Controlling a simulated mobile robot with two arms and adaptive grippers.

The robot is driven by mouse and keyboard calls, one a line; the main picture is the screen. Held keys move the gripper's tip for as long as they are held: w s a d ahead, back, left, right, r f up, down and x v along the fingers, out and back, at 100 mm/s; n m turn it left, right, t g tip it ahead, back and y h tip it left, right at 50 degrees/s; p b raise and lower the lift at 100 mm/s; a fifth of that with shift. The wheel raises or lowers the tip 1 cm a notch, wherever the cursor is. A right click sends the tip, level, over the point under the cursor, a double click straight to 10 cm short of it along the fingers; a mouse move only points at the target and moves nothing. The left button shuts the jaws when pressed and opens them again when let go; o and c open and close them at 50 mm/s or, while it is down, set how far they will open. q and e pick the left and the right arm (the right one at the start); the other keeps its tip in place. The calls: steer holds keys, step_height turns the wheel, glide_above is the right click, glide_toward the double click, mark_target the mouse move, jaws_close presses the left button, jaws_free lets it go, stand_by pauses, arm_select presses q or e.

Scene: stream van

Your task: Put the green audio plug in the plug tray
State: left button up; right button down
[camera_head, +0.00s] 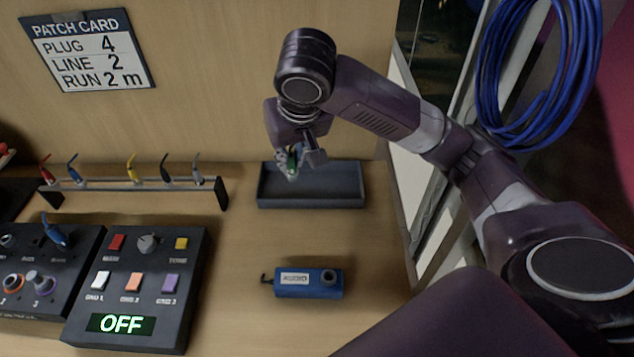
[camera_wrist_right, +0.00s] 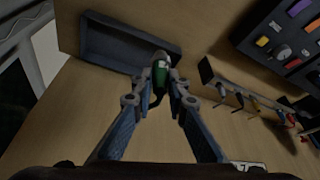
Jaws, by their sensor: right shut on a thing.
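The green audio plug (camera_wrist_right: 161,72) is held between the fingertips of my right gripper (camera_wrist_right: 160,82) in the right wrist view. In the head view the plug (camera_head: 293,157) shows as a small green patch, mostly hidden by the fingers of the right gripper (camera_head: 300,163). The plug tray (camera_head: 320,202) is a dark grey, shallow, empty-looking tray against the back wall. In the head view the gripper is over the tray's left part, above its rim. The tray (camera_wrist_right: 110,56) also shows beyond the plug in the wrist view. My left gripper is not in view.
A rack (camera_head: 140,187) holds several coloured plugs left of the tray. A control box (camera_head: 135,285) with an OFF display and a blue plug (camera_head: 54,236) in a panel stand front left. A blue box (camera_head: 308,286) lies in front of the tray, with bare table between.

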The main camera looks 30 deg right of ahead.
steer(key=w+d+f+m+h, duration=0.1)
steer(key=w+d+m, duration=0.1)
steer(key=w+d, duration=0.35)
steer(key=w+d+f+m+h, duration=0.1)
steer(key=w+d+m, duration=0.15)
steer(key=d, duration=0.55)
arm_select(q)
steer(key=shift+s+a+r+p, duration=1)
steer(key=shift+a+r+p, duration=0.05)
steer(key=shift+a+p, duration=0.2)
arm_select(e)
steer(key=shift+w+f, duration=0.2)
steer(key=shift+f, duration=4.65)
steer(key=shift+w+f, duration=0.2)
steer(key=shift+f, duration=4.6)
steer(key=shift+a+f, duration=0.1)
steer(key=c, duration=2.3)
jaws_free()
steer(key=o, duration=0.4)
